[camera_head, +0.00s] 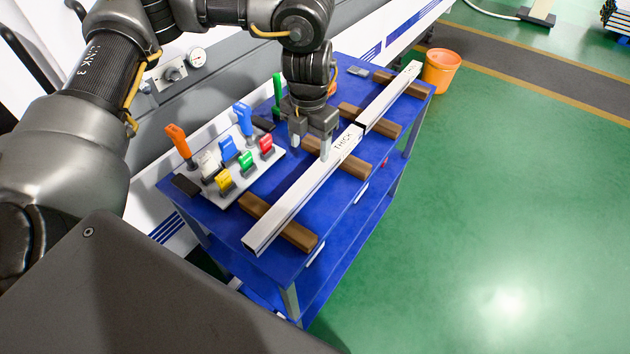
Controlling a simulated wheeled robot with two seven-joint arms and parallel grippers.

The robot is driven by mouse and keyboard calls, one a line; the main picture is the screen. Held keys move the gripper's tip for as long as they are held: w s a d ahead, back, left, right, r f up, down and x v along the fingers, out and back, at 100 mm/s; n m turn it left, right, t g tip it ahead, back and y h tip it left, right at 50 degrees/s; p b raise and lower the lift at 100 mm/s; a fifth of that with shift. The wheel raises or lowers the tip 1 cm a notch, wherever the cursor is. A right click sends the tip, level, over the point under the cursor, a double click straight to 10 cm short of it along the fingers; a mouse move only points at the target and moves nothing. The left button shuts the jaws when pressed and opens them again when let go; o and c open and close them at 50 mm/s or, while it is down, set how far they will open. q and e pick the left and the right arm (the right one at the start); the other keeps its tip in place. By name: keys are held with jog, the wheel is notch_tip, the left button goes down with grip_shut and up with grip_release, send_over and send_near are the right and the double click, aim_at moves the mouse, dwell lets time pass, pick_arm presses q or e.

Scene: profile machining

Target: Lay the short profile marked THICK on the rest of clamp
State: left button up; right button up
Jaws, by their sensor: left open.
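The pale profile marked THICK (302,189) lies across wooden bars on the blue cart, its lettering near its far end. A second pale profile (392,92) lies in line beyond it, with a dark gap between them. My left gripper (310,152) is open and points down at the THICK profile's far part. One finger overlaps the profile's edge in the picture; the other is over the cart side to the left. I cannot tell whether it touches the profile. No clamp rest can be made out for certain. My right gripper is not in view.
The blue cart (338,225) carries wooden bars (352,168) and a pale board (267,165) with several coloured handled pieces. A grey-white machine with a gauge (197,57) stands behind.

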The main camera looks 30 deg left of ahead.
aim_at(313, 174)
pick_arm(q)
jog(key=shift+w+f, duration=0.55)
jog(key=shift+f, duration=0.05)
jog(key=shift+a, duration=0.1)
jog(key=shift+s+f, duration=0.1)
jog(key=shift+f, duration=0.2)
notch_tip(313, 174, down, 5)
jog(key=shift+r, duration=0.1)
jog(key=shift+p, duration=0.35)
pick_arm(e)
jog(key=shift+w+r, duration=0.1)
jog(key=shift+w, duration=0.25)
pick_arm(q)
jog(key=f, duration=0.1)
jog(key=f+p, duration=0.1)
jog(key=f, duration=0.2)
jog(key=shift+d+f, duration=0.25)
jog(key=shift+d, duration=0.05)
jog(key=shift+f, duration=0.35)
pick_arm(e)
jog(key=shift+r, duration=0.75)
